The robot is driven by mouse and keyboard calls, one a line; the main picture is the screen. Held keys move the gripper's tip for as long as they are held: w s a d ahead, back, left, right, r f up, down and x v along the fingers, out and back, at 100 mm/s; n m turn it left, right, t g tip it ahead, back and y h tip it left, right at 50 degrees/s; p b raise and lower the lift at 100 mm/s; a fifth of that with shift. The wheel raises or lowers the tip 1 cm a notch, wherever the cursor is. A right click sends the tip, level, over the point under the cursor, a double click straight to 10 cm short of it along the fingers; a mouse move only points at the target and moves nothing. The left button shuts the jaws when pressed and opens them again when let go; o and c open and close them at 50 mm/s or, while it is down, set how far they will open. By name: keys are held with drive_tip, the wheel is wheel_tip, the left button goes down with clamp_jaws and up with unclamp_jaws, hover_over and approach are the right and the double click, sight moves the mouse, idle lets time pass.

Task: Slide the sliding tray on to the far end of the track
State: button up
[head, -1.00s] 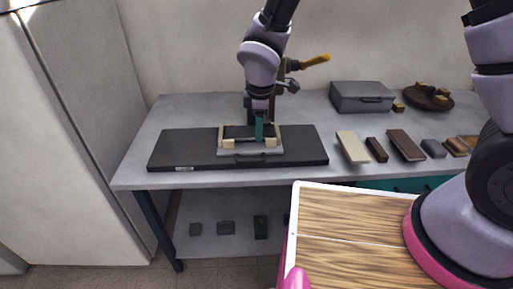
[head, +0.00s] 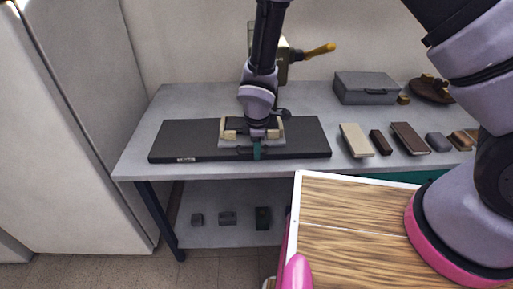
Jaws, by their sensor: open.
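The sliding tray (head: 225,143) is a light grey plate with beige blocks on it. It sits about midway along the long black track (head: 190,142), which lies on the grey workbench. My gripper (head: 257,153) points down at the tray's front edge, its teal fingers in front of the beige blocks. The gripper is open, and the gap between its fingers is hard to see from here. My wrist hides the middle of the tray, and the fingers cover part of its front edge. I cannot tell whether they touch it.
A grey case (head: 364,88) stands behind on the bench, with a dark round dish (head: 430,90) to its right. Several blocks, including a cream one (head: 356,140), lie right of the track. A drill-like tool with a yellow handle (head: 318,50) stands behind my arm.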

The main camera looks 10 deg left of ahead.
clamp_jaws()
idle(1.4)
